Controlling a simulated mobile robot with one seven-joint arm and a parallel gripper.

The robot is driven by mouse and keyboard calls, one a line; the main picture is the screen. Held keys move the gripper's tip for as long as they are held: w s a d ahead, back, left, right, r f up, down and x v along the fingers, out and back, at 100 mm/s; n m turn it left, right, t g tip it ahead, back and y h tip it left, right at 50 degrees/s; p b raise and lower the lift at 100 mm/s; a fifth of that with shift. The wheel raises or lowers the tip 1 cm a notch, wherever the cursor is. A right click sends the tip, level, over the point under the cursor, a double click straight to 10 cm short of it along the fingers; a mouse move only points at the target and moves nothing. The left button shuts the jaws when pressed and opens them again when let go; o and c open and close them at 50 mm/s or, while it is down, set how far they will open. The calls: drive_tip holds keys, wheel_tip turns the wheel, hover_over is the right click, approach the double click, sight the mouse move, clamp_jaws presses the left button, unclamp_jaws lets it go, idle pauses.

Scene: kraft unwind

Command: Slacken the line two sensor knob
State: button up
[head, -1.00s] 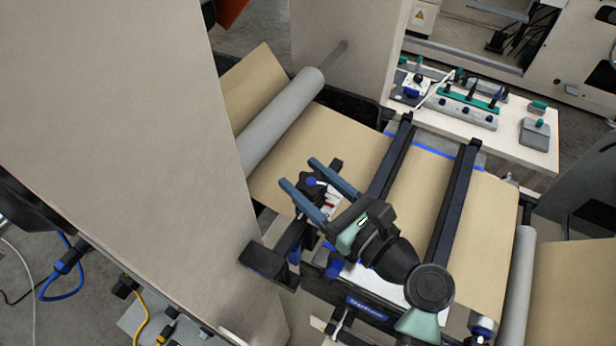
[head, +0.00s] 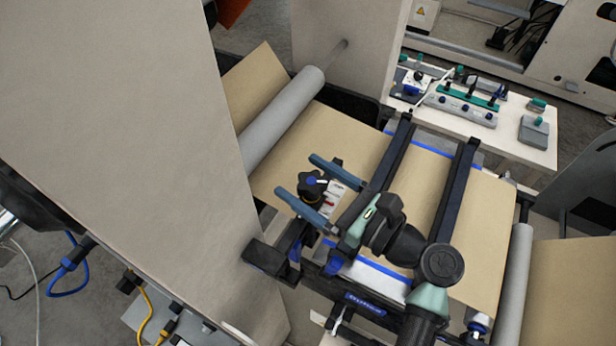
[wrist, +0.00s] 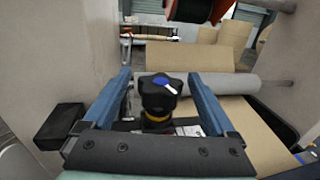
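The sensor knob (head: 312,184) is black with a blue pointer mark on its top. It stands upright beside the brown paper web. In the wrist view the knob (wrist: 158,95) shows a yellow ring at its base and sits between the two blue fingers. My gripper (head: 296,175) is open, with one finger on each side of the knob and a visible gap to both. I cannot tell which line the knob belongs to from any label. A white plate with red marks (head: 338,197) lies next to the knob.
Two dark crossbars (head: 455,200) span the paper web (head: 415,190). A grey roller (head: 280,120) lies behind the knob. A tall beige panel (head: 120,150) stands close on the left. A white table (head: 510,140) with control boxes is at the back right.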

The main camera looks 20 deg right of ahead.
idle(0.3)
drive_tip(key=b+v, duration=0.4)
drive_tip(key=v, duration=0.9)
